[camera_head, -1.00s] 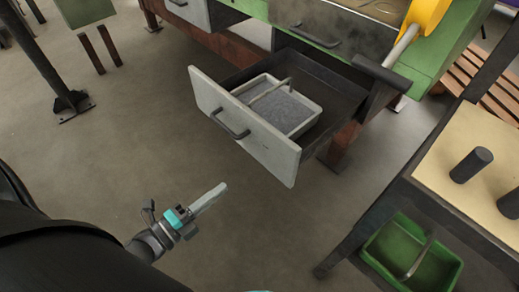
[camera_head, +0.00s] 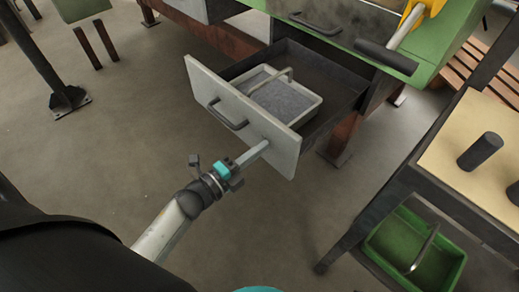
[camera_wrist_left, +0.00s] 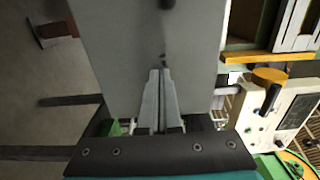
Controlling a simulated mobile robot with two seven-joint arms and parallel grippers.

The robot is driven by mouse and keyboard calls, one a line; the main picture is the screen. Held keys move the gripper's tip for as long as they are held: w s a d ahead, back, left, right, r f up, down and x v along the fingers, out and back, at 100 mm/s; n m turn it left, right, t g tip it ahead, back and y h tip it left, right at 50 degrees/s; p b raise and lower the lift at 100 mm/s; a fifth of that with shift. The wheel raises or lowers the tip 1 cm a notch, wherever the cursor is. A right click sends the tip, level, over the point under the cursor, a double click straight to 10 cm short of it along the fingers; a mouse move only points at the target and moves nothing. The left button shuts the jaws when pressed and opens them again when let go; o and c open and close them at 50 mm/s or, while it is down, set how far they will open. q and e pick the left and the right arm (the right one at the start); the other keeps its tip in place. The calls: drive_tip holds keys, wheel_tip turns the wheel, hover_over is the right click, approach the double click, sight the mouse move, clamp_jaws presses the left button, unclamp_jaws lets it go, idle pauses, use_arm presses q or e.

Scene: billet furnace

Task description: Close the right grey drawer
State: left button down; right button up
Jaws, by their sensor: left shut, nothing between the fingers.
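The right grey drawer (camera_head: 268,143) stands pulled out from the green workbench, its grey front facing me with a dark handle (camera_head: 228,115). A grey bin with a handle (camera_head: 309,106) sits inside it. My left gripper (camera_head: 263,147) is shut and empty, its fingertips at the right part of the drawer front, right of the handle. In the left wrist view the shut fingers (camera_wrist_left: 159,75) point at the grey panel (camera_wrist_left: 120,60); they look in contact or very close, I cannot tell which. My right gripper is not in view.
A table with a pale top (camera_head: 455,150) and dark pegs stands at the right, with a green bin (camera_head: 385,262) below it. A dark post (camera_head: 38,60) stands at the left. The floor in front of the drawer is clear.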

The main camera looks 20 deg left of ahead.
use_arm(q)
drive_tip(key=shift+w+d, duration=0.1)
drive_tip(key=shift+w, duration=0.15)
